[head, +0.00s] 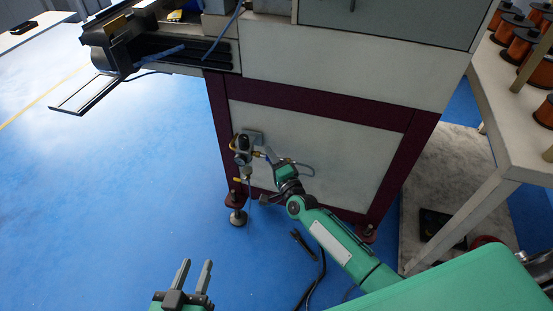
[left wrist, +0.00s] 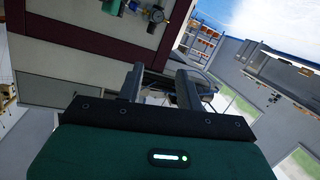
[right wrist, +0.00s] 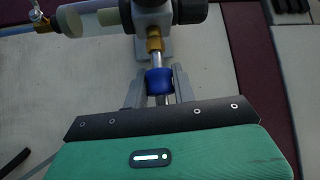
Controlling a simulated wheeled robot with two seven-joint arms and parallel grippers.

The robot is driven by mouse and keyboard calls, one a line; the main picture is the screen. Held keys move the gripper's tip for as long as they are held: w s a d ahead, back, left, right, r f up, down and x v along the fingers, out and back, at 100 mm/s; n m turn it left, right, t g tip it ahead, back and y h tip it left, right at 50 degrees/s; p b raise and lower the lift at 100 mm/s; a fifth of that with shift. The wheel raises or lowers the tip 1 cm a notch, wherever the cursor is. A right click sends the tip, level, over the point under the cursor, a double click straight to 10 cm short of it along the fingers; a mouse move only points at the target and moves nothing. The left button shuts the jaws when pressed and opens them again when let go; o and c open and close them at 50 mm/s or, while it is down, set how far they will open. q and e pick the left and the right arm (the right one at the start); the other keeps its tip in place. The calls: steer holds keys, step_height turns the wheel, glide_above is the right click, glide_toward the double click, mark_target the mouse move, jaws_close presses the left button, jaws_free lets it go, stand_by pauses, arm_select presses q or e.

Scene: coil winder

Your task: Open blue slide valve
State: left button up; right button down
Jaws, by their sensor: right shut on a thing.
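The blue slide valve (right wrist: 159,82) is a short blue sleeve on a metal tube below a brass fitting in the right wrist view. My right gripper (right wrist: 159,90) has a finger on each side of the sleeve and is shut on it. In the head view my right gripper (head: 271,156) reaches the regulator (head: 243,146) from its right side; the sleeve is too small to make out there. My left gripper (head: 194,270) is open and empty low in the head view. Its spread fingers also show in the left wrist view (left wrist: 160,88).
The regulator and its hoses are mounted on the machine's lower panel (head: 340,160), framed in dark red. A table with copper spools (head: 520,45) stands at the right. A dark cable (head: 308,250) lies near my right arm. The blue floor (head: 90,210) at left is clear.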

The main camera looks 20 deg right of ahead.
arm_select(q)
steer(key=shift+r, duration=0.1)
arm_select(e)
steer(key=shift+w+a, duration=0.1)
steer(key=shift+a, duration=0.1)
arm_select(q)
steer(key=shift+w, duration=0.15)
arm_select(e)
steer(key=c, duration=1.1)
jaws_free()
steer(key=shift+w, duration=0.1)
arm_select(q)
steer(key=shift+r, duration=0.1)
arm_select(e)
steer(key=shift+s+f, duration=0.1)
steer(key=shift+s, duration=0.35)
arm_select(q)
steer(key=f+g, duration=0.1)
steer(key=s+f+p, duration=0.1)
steer(key=a+g+y, duration=0.1)
steer(key=shift+s+a+f+g+p, duration=0.1)
steer(key=shift+s+f+g+p, duration=0.2)
steer(key=shift+f+p, duration=0.1)
arm_select(e)
steer(key=v, duration=1.3)
steer(key=shift+d, duration=0.1)
